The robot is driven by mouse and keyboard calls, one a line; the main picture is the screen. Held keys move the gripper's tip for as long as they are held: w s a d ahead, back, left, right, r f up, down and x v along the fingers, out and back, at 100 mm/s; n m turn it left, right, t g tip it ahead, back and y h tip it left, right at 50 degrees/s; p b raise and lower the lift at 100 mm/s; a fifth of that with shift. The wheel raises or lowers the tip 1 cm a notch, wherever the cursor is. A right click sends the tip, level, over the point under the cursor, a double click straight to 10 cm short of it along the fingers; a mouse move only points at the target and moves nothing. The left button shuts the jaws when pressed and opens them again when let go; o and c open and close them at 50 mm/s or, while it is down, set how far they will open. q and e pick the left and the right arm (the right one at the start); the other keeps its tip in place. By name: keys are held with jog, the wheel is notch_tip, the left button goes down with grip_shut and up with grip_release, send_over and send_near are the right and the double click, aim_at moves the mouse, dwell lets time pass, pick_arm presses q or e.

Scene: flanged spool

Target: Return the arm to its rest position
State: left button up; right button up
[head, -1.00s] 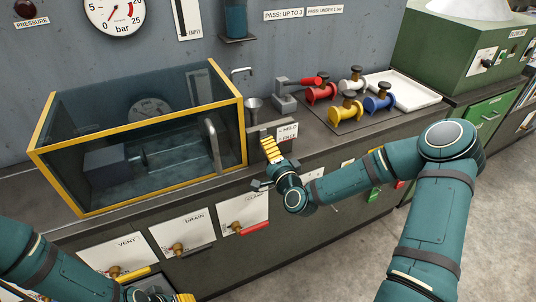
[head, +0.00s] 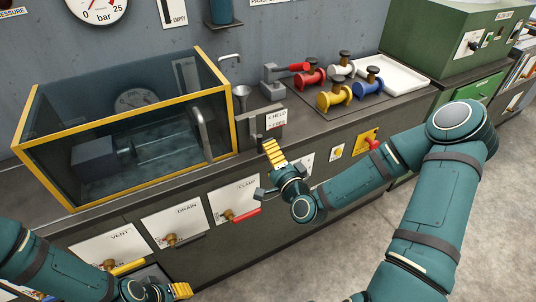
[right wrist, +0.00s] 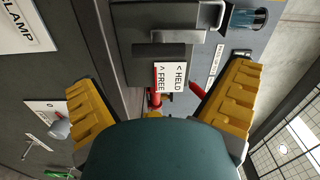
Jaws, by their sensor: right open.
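My right gripper (head: 268,172) is in front of the counter's front edge, below the HELD/FREE sign (head: 277,118). Its yellow-padded fingers stand wide apart with nothing between them; in the right wrist view the open gripper (right wrist: 160,102) frames the sign (right wrist: 171,77). The right arm is bent, its elbow out to the right over the floor. My left gripper (head: 178,291) shows only partly at the bottom left edge; its opening is not clear. A red spool (head: 311,76), a yellow spool (head: 335,97), a blue spool (head: 368,86) and a white spool (head: 343,67) lie on the counter.
A yellow-framed glass tank (head: 100,130) stands on the counter at left. A grey fixture with a red handle (head: 272,84) is behind the sign. A white tray (head: 410,78) and a green machine (head: 440,40) are at right. The floor at right is clear.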

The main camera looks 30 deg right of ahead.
jog(key=s+a+f+n+g+y, duration=0.2)
jog(key=s+a+f+n+g, duration=0.15)
jog(key=a+f, duration=0.3)
jog(key=s+a+f+n+g+y, duration=0.2)
jog(key=a+f+n+g, duration=0.3)
jog(key=a+f, duration=0.15)
jog(key=s+a+f+n+g, duration=0.2)
jog(key=s+f+n+g, duration=0.4)
jog(key=s, duration=0.6)
jog(key=shift+a+f+g+h, duration=0.35)
jog(key=shift+f+g+h, duration=0.05)
jog(key=shift+f+g, duration=0.55)
